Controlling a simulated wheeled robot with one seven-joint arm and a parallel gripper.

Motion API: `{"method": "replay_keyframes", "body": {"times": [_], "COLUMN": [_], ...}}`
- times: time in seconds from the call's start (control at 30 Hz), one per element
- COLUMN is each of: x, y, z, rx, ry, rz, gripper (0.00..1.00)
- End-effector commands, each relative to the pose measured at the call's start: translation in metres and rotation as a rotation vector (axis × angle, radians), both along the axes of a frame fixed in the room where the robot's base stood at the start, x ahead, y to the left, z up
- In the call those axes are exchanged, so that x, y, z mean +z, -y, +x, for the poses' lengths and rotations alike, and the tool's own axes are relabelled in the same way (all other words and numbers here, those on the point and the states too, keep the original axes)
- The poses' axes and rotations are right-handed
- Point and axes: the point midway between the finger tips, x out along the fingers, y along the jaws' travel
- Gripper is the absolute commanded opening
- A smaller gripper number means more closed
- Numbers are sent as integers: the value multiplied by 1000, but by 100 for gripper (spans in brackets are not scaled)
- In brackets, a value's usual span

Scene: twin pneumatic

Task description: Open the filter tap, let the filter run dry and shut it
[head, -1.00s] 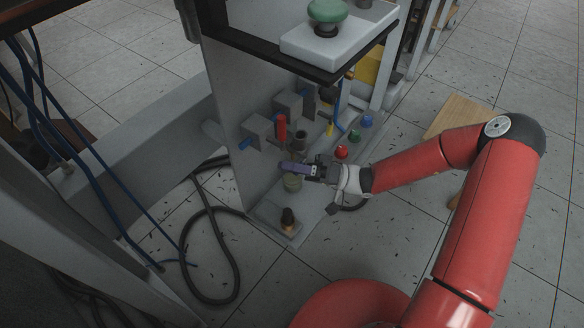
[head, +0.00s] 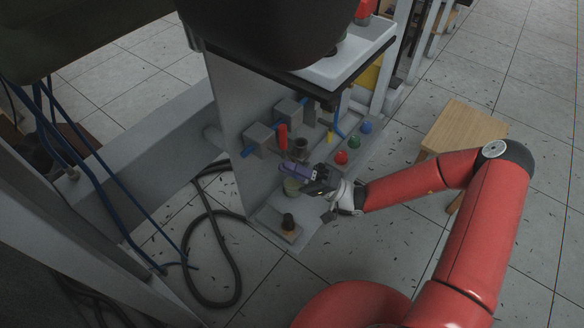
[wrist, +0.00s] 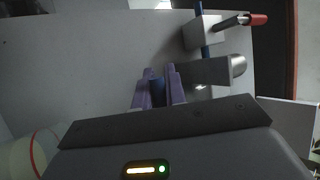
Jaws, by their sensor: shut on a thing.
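My gripper (head: 297,170), with purple fingers, is low in front of the grey upright panel (head: 236,110). Its fingers are closed on a small dark blue part (wrist: 157,86), seen between them in the wrist view. It is probably the filter tap, but the fingers hide most of it. A pale greenish bowl (head: 291,187), likely the filter's, shows just below the fingers. I cannot see whether liquid runs from it. A pale round body with a red ring (wrist: 28,152) is at the lower left of the wrist view.
A red-handled valve (head: 283,136) and grey blocks on a blue pipe are close behind my gripper. Red, green and blue knobs (head: 354,142) stand to the right. A black hose (head: 207,240) loops on the floor; a wooden stool (head: 465,128) stands right.

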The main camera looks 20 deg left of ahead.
Motion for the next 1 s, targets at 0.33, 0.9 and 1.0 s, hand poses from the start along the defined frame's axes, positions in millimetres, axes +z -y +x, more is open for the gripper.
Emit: {"method": "replay_keyframes", "body": {"times": [0.33, 0.9, 1.0], "x": [0, -21, -30], "y": [0, 36, 50], "z": [0, 5, 6], "rx": [-1, -5, -4], "ry": [-1, 0, -1], "rz": [-1, -1, -1], "gripper": [34, 34, 34]}}
